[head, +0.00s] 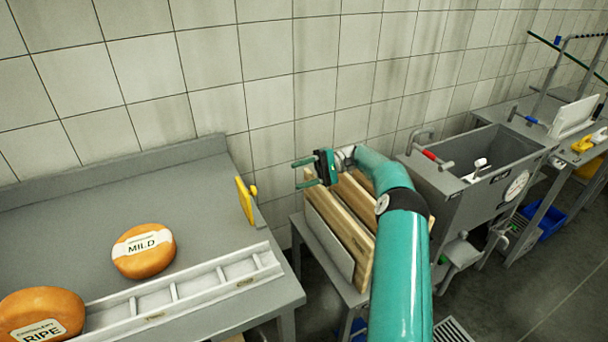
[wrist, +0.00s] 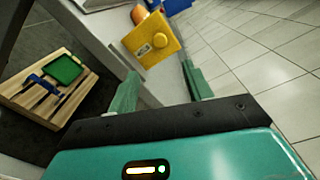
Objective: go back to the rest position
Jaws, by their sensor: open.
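My gripper (head: 307,171) is open and empty in the head view, held in the air above the wooden boards and beyond the right end of the grey table. Its two teal fingers also show in the wrist view (wrist: 160,92), spread apart with nothing between them. A second wheel labelled RIPE (head: 42,316) is at the lower left, cut off by the picture edge. Both wheels are well left of my gripper.
A white divided rack (head: 185,289) lies along the table's front. A yellow piece (head: 246,200) stands at the table's right end; a yellow block (wrist: 151,40) shows in the wrist view. Wooden boards (head: 345,226) stand under my arm. A steel sink (head: 480,165) is on the right, the tiled wall behind.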

